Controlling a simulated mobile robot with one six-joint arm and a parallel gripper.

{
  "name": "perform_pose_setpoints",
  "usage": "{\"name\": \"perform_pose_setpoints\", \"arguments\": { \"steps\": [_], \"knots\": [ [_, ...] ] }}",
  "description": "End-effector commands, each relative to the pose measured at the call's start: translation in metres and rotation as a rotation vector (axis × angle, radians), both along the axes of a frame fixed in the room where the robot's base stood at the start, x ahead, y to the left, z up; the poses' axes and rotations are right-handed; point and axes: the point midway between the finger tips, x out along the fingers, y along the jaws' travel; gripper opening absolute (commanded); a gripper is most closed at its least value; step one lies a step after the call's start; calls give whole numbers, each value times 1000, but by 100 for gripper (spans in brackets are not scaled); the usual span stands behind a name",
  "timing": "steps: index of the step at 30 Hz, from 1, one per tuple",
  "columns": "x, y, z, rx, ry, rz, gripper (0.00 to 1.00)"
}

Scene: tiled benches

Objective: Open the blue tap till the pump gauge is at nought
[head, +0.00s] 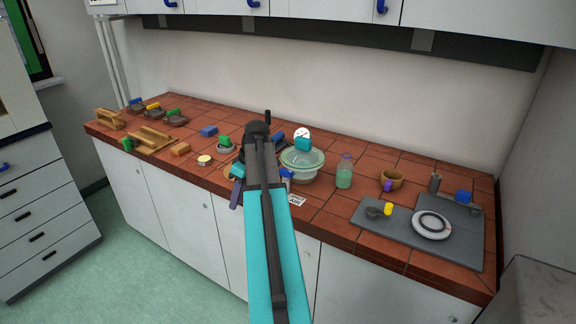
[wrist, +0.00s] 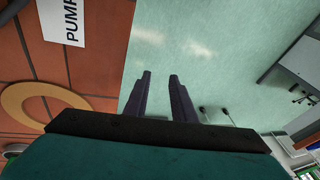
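The pump's likely gauge is a small white round dial (head: 302,132) above a glass bowl-like vessel (head: 304,167) in the head view; its reading is too small to make out. A blue piece (head: 286,173) at the vessel's near left may be the blue tap, but my arm partly hides this area and I cannot be sure. A white card (head: 297,200) lies before it; in the wrist view the card (wrist: 66,22) reads "PUMP". My gripper (wrist: 160,75) is open and empty, its two dark fingers apart over the floor beyond the bench edge. Its fingers (head: 236,190) also show left of the vessel.
A tan ring (wrist: 12,97) lies on the tiles in the wrist view. Blocks and wooden pieces stand left. The front edge is clear near the card.

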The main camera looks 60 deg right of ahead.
Motion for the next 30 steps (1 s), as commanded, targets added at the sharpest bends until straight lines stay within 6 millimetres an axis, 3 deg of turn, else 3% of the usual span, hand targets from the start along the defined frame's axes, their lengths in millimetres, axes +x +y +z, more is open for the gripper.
{"name": "perform_pose_setpoints", "arguments": {
  "steps": [1,6,15,21,30],
  "knots": [
    [-9,-17,23,-15,-20,-9,23],
    [-48,-63,87,-65,-77,-40,23],
    [-129,-124,178,-162,-135,-146,23],
    [-158,-140,205,-194,-149,-190,23],
    [-163,-142,208,-200,-150,-198,23]
  ]
}}
